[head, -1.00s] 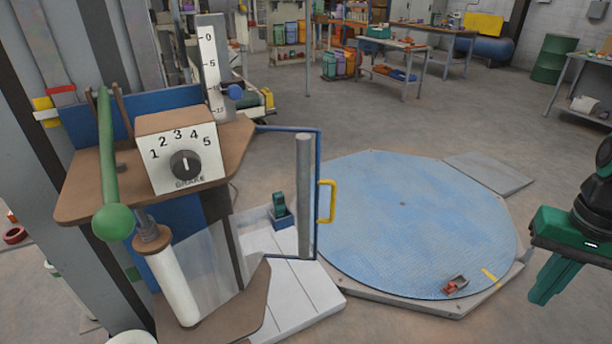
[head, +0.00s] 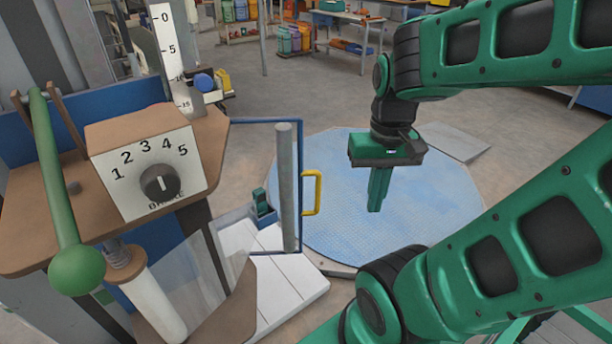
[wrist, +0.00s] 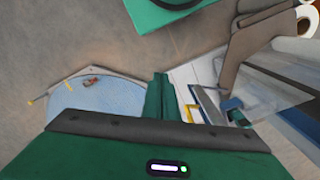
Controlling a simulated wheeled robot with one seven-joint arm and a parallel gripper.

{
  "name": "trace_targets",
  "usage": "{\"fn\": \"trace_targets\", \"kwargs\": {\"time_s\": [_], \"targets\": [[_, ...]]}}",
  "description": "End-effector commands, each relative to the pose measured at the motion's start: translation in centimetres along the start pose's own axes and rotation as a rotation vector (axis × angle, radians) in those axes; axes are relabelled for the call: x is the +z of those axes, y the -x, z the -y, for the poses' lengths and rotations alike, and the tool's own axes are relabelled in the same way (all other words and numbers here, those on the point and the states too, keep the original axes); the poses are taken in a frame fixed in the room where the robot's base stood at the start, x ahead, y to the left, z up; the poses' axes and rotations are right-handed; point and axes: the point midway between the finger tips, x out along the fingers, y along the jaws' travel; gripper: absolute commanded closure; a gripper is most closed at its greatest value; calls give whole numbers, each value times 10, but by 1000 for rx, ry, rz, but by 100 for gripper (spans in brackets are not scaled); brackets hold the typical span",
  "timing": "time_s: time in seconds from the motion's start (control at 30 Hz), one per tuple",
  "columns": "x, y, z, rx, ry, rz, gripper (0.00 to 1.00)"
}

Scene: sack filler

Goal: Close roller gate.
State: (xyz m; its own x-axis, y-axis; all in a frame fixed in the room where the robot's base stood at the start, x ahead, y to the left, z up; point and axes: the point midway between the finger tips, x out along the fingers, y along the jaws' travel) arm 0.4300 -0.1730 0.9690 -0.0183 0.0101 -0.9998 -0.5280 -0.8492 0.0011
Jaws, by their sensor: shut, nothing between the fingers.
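The roller gate is a blue frame (head: 302,190) with a grey vertical roller (head: 286,185) and a yellow handle (head: 312,192) on its outer side. It stands swung out from the wrapping machine, with the blue turntable behind it. My gripper (head: 376,205) is green, points down and is shut and empty. In the head view it is right of the yellow handle, with a gap between them. In the wrist view the shut fingers (wrist: 158,95) show in the middle, and the yellow handle (wrist: 192,113) is just right of them.
The blue turntable (head: 340,225) lies on the floor under my gripper. A brake dial box (head: 147,170), a green lever (head: 62,200) and a film roll (head: 155,290) are at the left. Open floor (head: 290,95) lies beyond the turntable.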

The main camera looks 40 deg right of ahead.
Motion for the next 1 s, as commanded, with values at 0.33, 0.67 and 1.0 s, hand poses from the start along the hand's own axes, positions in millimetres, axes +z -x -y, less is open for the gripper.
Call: {"fn": "trace_targets", "kwargs": {"time_s": [0.33, 0.67, 1.0], "targets": [[-4, 13, 0, -9, -12, 0, 100], [-101, 43, 53, -20, -68, 95, 100], [-198, 38, 90, -19, -109, 198, 100]]}}
